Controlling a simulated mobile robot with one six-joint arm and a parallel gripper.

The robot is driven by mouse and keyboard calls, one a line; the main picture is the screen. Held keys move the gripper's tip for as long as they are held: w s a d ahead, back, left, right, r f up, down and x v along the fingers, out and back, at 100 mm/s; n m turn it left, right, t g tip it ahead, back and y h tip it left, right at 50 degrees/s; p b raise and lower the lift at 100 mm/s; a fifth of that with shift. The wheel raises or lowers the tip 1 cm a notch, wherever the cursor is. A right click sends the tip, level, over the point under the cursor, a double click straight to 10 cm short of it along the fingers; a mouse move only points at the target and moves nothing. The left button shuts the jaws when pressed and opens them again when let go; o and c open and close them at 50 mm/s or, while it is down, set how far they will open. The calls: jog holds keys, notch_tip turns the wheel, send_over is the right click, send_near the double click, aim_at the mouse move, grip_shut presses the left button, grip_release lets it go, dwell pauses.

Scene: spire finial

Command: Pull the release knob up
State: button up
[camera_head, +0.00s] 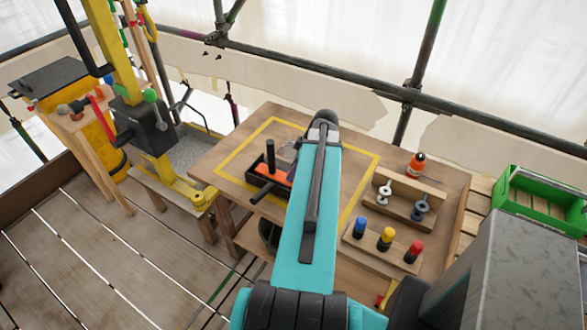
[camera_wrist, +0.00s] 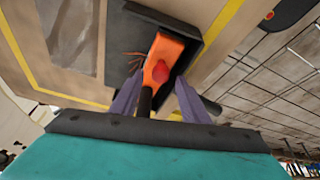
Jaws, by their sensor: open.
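A red knob (camera_wrist: 160,70) sits on an orange part (camera_wrist: 166,48) in a black tray (camera_wrist: 122,40) in the wrist view; I take it for the release knob. My gripper (camera_wrist: 159,80) is open, and the knob shows just beyond and between its two fingertips. I cannot tell the distance. A black post (camera_wrist: 145,102) shows between the fingers. In the head view the orange part (camera_head: 266,171) and its tray (camera_head: 256,178) are on the wooden table, with the black post (camera_head: 270,155) upright. My arm hides my gripper and the knob there.
The table (camera_head: 240,135) has a yellow taped outline. To the right are a rack (camera_head: 408,205) with two metal pieces, a block (camera_head: 375,249) with blue, yellow and red caps, and an orange bottle (camera_head: 416,165). A yellow stand (camera_head: 150,150) is at left, a green crate (camera_head: 525,198) at right.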

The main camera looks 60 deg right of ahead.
jog(key=shift+w+f, duration=0.2)
jog(key=shift+f, duration=0.2)
grip_shut()
